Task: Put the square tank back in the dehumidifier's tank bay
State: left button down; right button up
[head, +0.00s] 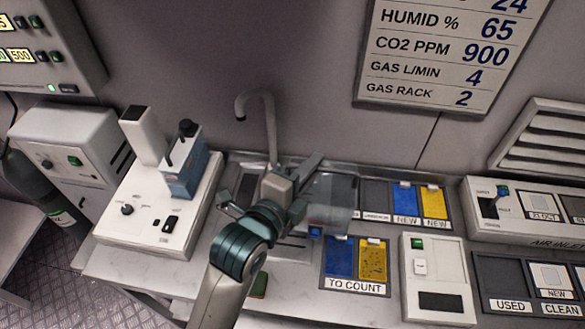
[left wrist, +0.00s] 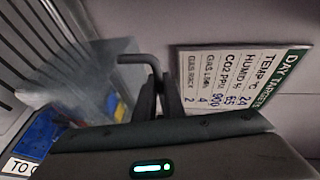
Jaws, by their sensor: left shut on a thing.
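The square tank (head: 333,203) is a clear, see-through box. My left gripper (head: 297,197) is shut on its left side and holds it over the sink area, in front of the grey tap. In the left wrist view the tank (left wrist: 88,92) shows to the left of my gripper fingers (left wrist: 158,98), and coloured cards show through it. I cannot tell whether it holds water. A white cabinet (head: 75,140) with a green button at the far left may be the dehumidifier; no tank bay is clearly visible. My right gripper is out of view.
The tap (head: 270,112) rises behind my gripper. A white instrument (head: 140,205) stands on the bench to the left. Blue and yellow cards sit in the TO COUNT tray (head: 354,288) and in slots behind it. A white device (head: 436,265) stands to the right.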

aim_at(324, 170)
pick_arm(q)
jog(key=shift+s+d+r, duration=0.95)
jog(key=shift+d, duration=0.15)
jog(key=shift+s+a, duration=0.1)
